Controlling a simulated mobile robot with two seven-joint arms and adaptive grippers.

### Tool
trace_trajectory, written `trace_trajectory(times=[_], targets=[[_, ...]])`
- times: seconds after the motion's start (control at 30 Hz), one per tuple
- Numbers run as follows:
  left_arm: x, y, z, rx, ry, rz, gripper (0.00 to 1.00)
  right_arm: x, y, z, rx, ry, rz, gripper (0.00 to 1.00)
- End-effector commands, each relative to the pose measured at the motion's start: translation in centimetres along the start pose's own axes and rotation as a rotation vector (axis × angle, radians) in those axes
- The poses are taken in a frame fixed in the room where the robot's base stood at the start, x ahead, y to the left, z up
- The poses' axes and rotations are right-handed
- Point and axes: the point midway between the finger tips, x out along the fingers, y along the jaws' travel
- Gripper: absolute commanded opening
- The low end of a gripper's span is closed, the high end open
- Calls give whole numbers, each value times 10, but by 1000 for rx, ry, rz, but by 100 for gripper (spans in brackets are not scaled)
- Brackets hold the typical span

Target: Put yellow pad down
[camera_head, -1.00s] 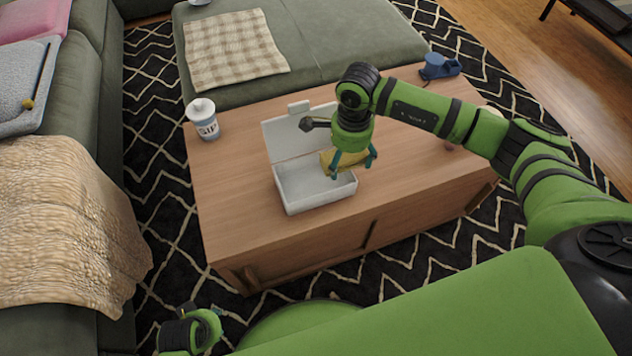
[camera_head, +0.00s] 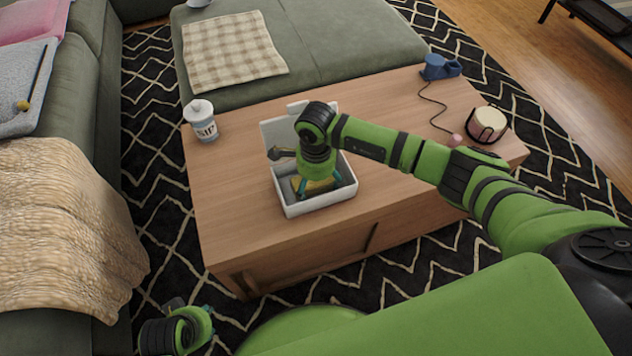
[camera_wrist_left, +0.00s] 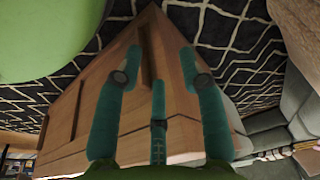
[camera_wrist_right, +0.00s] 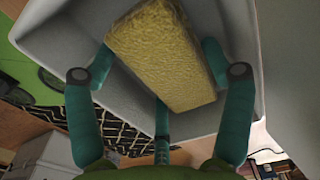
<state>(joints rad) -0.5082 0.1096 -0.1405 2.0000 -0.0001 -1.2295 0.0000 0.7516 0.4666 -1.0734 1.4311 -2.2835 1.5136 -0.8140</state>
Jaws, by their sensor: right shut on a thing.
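The yellow pad (camera_wrist_right: 163,55) is a rough, sponge-like block. My right gripper (camera_wrist_right: 158,60) is shut on it, with one finger on each side. In the head view my right gripper (camera_head: 316,190) is down inside an open white box (camera_head: 322,208) on the wooden table, and the pad (camera_head: 312,187) shows partly beneath it. The wrist view does not make clear whether the pad touches the box floor. My left gripper (camera_wrist_left: 163,68) is open and empty, and it also shows in the head view (camera_head: 208,322) low at the left, away from the table.
The box lid (camera_head: 277,134) stands raised at the back. A white lidded cup (camera_head: 202,122) is at the table's left. A blue device (camera_head: 438,68) with a cord and a round cream-topped object (camera_head: 486,124) are at the right. The table's left front is clear.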

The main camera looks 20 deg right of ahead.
Motion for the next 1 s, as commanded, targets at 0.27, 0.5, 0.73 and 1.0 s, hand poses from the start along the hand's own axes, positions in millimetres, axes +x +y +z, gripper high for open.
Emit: trace_trajectory(times=[0.27,0.5,0.73,1.0], targets=[[-6,0,-3,0,6,0,40,3,0,0,0,0,0,55],[-7,0,-3,-1,6,0,40,3,0,0,0,0,0,91],[-8,0,-4,-1,9,0,40,0,0,0,0,0,0,91],[19,0,10,3,-16,1,40,-47,-2,-1,-2,1,-5,91]])
